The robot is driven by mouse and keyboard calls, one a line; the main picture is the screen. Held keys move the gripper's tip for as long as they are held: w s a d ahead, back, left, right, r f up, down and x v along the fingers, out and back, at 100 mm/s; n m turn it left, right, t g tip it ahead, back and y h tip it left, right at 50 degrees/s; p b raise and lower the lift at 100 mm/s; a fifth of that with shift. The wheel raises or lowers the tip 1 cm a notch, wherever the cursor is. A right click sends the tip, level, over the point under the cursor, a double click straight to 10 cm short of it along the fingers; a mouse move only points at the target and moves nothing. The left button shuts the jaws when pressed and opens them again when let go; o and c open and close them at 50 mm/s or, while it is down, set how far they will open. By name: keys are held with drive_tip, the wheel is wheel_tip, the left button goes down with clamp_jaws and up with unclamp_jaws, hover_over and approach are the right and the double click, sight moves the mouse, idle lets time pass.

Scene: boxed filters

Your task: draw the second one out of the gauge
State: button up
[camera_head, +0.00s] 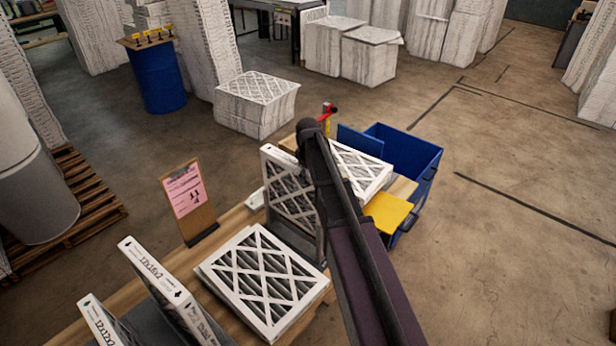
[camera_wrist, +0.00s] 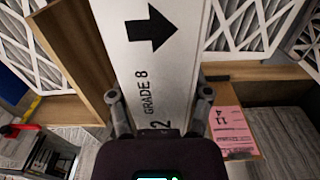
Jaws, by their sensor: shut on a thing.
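A white-framed pleated filter (camera_head: 283,190) stands upright on the wooden bench in the head view, left of my arm. In the wrist view its white edge (camera_wrist: 158,65) shows a black arrow and "GRADE 8". My gripper (camera_wrist: 159,95) has a finger on each side of this edge and is shut on it. In the head view my arm hides the gripper and part of the filter. A grey upright part (camera_head: 307,245) stands at the filter's foot, perhaps the gauge. I cannot tell how deep the filter sits in it.
A clipboard with pink paper (camera_head: 184,192) stands behind. Right of my arm are another white filter (camera_head: 362,172), a yellow panel (camera_head: 390,213) and a blue bin (camera_head: 425,165). Floor at right is clear.

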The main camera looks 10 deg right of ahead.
sight(308, 207)
drive_tip(key=shift+r+p, duration=0.35)
drive_tip(key=shift+r, duration=0.15)
drive_tip(key=o, duration=1.3)
drive_tip(key=shift+f, duration=0.2)
wheel_tip(308, 207, down, 16)
drive_tip(key=b, duration=1.6)
drive_tip(key=shift+r, duration=0.2)
